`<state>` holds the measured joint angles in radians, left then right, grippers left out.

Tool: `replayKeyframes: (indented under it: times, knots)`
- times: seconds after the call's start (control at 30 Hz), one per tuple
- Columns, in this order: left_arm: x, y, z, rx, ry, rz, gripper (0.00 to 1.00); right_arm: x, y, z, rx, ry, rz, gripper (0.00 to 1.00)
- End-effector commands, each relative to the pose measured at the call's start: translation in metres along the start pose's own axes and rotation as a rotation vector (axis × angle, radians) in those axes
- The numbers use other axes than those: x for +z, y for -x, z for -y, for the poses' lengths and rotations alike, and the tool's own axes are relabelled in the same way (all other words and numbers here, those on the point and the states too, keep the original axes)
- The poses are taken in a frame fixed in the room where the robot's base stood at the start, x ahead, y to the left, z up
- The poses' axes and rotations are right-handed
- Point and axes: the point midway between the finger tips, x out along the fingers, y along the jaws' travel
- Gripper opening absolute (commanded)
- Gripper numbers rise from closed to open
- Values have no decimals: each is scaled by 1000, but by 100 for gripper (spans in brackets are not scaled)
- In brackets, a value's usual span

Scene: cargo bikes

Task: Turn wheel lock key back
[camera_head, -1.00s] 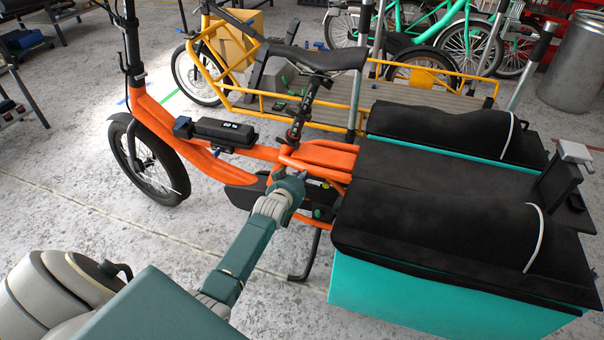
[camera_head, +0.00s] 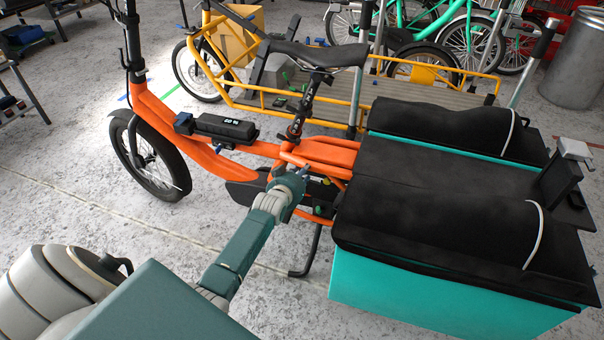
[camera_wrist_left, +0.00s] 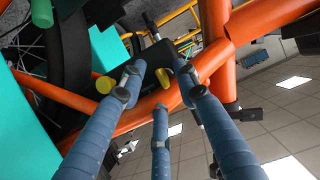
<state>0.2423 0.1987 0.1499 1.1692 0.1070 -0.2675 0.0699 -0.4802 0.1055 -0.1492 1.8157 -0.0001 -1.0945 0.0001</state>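The orange cargo bike (camera_head: 160,115) stands in the middle of the head view, with a black rear frame area below its seat tube. My left gripper (camera_head: 302,174) reaches to this area from the lower left. In the left wrist view its three blue-grey fingers (camera_wrist_left: 160,90) are spread apart. A small yellow piece (camera_wrist_left: 163,78), possibly the lock key, lies between the fingertips in front of a black housing (camera_wrist_left: 152,58). A yellow round knob (camera_wrist_left: 105,85) sits beside the left finger. I cannot tell whether any finger touches the yellow piece. My right gripper is out of view.
Teal cargo boxes (camera_head: 430,300) with black covers (camera_head: 440,240) flank the rear wheel, right of my gripper. Orange frame tubes (camera_wrist_left: 240,35) cross close to the fingers. A yellow cargo bike (camera_head: 430,115) stands behind.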

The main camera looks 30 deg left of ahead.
Motion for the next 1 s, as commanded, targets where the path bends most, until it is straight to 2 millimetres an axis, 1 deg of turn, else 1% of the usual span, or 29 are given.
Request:
replayKeyframes:
  times: [0.17, 0.27, 0.6, 0.7, 0.83, 1.0]
  knots:
    - [0, 7, 0, 0, -1, -1, 31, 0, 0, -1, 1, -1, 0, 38]
    - [0, 19, 0, 0, -2, -2, 31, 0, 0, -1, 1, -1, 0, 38]
    - [1, 83, 0, 0, -1, 0, 31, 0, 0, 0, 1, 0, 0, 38]
    - [1, 99, 0, 0, 1, 1, 31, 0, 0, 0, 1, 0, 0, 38]
    - [1, 113, 0, 0, 1, 1, 31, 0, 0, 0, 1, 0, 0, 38]
    - [1, 120, 0, -1, 1, 1, 31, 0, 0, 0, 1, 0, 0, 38]
